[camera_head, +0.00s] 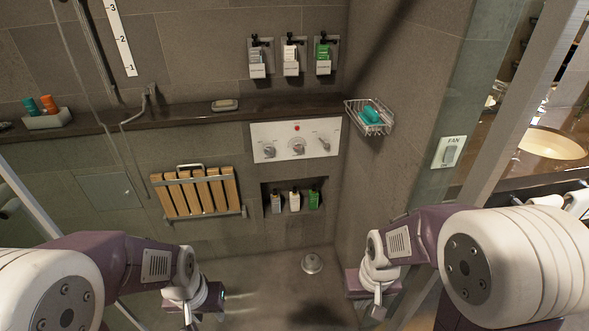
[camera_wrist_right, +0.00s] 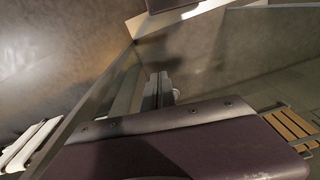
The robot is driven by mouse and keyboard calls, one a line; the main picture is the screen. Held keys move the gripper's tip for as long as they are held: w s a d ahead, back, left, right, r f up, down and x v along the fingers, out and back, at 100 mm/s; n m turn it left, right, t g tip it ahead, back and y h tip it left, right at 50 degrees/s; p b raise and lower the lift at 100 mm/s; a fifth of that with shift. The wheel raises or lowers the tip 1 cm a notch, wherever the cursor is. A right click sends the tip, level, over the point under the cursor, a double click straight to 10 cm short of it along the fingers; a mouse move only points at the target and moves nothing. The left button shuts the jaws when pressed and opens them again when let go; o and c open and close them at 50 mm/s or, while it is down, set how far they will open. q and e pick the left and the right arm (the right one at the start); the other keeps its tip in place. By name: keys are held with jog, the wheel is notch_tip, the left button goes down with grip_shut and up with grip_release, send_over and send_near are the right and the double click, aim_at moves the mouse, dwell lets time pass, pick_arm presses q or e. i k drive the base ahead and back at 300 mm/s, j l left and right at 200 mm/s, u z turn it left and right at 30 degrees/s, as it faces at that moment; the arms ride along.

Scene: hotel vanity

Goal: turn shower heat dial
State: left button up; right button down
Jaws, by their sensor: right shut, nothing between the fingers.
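A white control panel (camera_head: 262,135) is on the shower's back wall. It carries a left dial (camera_head: 269,152), a middle dial (camera_head: 298,147) and a right dial (camera_head: 324,145). A red mark sits above the middle dial. The labels are too small to read, so I cannot tell which dial sets heat. My right gripper (camera_wrist_right: 158,90) is shut and empty in the right wrist view. In the head view it is low, right of and well apart from the panel. My left gripper (camera_head: 208,299) is low at the left, apart from the panel; its fingers are unclear.
A dark ledge (camera_head: 190,116) runs above the panel, and a wire soap basket (camera_head: 370,125) hangs to its right. A niche with bottles (camera_head: 294,200) lies below. A slatted folding seat (camera_head: 196,194) is at left. A glass edge and post stand at right.

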aim_at(297, 146)
jog(key=k+l+u, duration=0.2)
jog(key=i, duration=2.05)
jog(key=i+z, duration=0.15)
jog(key=z, duration=1)
jog(key=k+l, duration=0.05)
